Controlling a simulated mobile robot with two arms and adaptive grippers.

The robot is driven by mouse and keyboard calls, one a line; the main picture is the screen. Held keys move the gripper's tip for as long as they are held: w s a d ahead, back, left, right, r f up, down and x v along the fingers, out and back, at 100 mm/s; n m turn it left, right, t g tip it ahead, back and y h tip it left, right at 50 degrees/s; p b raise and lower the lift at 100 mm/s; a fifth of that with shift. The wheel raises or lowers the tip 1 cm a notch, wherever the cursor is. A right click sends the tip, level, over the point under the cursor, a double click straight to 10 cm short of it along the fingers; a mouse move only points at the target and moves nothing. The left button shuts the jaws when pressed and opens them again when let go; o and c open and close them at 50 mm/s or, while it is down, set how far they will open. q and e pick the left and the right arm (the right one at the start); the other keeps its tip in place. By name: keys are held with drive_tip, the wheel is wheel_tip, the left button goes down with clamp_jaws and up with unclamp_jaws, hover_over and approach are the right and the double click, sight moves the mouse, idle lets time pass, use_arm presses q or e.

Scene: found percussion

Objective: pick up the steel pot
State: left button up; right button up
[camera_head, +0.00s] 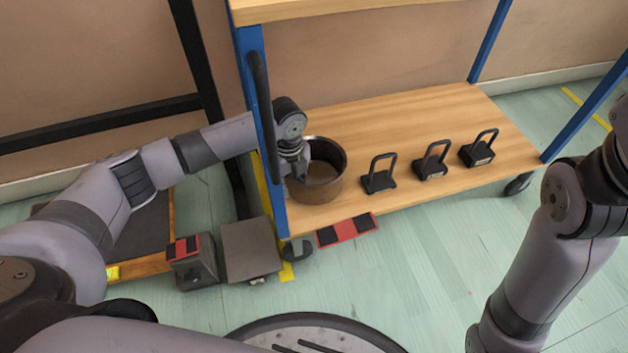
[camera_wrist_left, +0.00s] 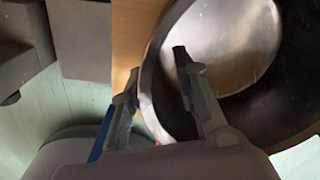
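The steel pot (camera_head: 327,188), round with a dark inside and a brownish, shiny wall, stands upright on the lower wooden shelf at its left end. My left gripper (camera_head: 301,176) is at the pot's left rim, reaching in past the blue post. In the left wrist view the pot (camera_wrist_left: 243,45) fills the upper right. There the left gripper (camera_wrist_left: 156,63) has its fingers apart, one outside the rim and one over the inside, with a gap showing between them. My right arm is at the right edge; its gripper is out of view.
Three black handled blocks (camera_head: 379,175) (camera_head: 433,161) (camera_head: 480,149) stand in a row right of the pot on the shelf (camera_head: 400,125). A blue post (camera_head: 262,130) rises close left of the pot. Grey boxes (camera_head: 249,250) sit on the floor at left.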

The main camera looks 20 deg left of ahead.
use_arm(q)
drive_tip(key=shift+f, duration=0.35)
drive_tip(key=shift+c, duration=0.4)
clamp_jaws()
drive_tip(key=shift+r, duration=0.1)
